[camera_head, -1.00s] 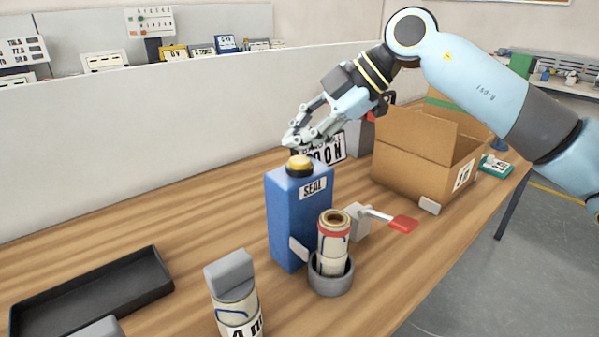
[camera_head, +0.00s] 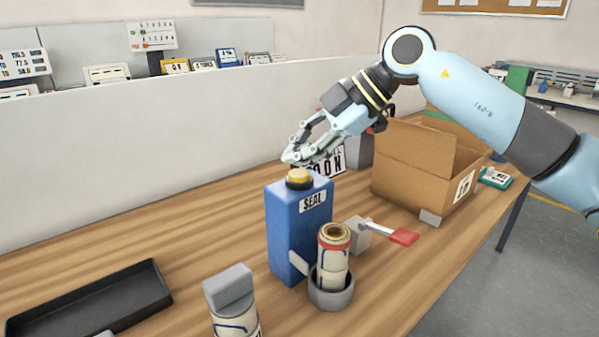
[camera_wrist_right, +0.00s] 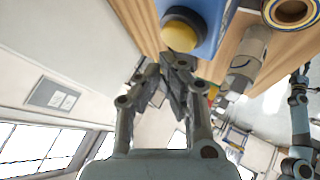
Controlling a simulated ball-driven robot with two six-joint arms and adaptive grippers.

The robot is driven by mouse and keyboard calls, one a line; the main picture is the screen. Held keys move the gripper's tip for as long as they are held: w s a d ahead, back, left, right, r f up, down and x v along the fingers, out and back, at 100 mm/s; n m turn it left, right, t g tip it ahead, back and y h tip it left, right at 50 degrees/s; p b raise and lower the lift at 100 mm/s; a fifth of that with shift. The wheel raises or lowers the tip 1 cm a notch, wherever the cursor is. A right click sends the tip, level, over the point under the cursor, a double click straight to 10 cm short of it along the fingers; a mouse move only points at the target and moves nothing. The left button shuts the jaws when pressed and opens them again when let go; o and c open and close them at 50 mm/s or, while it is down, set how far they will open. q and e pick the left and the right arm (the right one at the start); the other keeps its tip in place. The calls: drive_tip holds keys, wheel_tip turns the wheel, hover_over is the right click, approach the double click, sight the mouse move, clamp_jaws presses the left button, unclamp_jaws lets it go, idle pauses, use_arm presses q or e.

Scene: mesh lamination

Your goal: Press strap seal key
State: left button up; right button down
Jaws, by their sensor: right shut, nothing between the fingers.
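A blue box labelled SEAL (camera_head: 290,225) stands upright on the wooden table, with a yellow button (camera_head: 299,176) in a dark ring on its top. My right gripper (camera_head: 289,158) is shut and empty, its fingertips just above and behind the button in the head view. In the right wrist view, the yellow button (camera_wrist_right: 180,33) lies just beyond the closed fingertips (camera_wrist_right: 178,62); I cannot tell whether they touch it. A mesh roll with a red band (camera_head: 333,255) stands in a grey round holder (camera_head: 331,291) against the box's front.
A lever with a red handle (camera_head: 404,236) sits right of the roll. An open cardboard box (camera_head: 410,180) stands behind it. A grey-topped roll (camera_head: 230,290) and a black tray (camera_head: 90,300) are at front left. A low white partition (camera_head: 130,150) runs behind.

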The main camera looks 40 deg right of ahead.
sight(299, 175)
drive_tip(key=shift+f, duration=0.1)
idle(0.4)
drive_tip(key=shift+f, duration=0.35)
drive_tip(key=shift+f, duration=0.6)
idle(0.6)
idle(0.4)
drive_tip(key=shift+r+p, duration=0.9)
drive_tip(key=shift+r, duration=0.15)
wheel_tip(299, 175, up, 5)
drive_tip(key=p, duration=0.5)
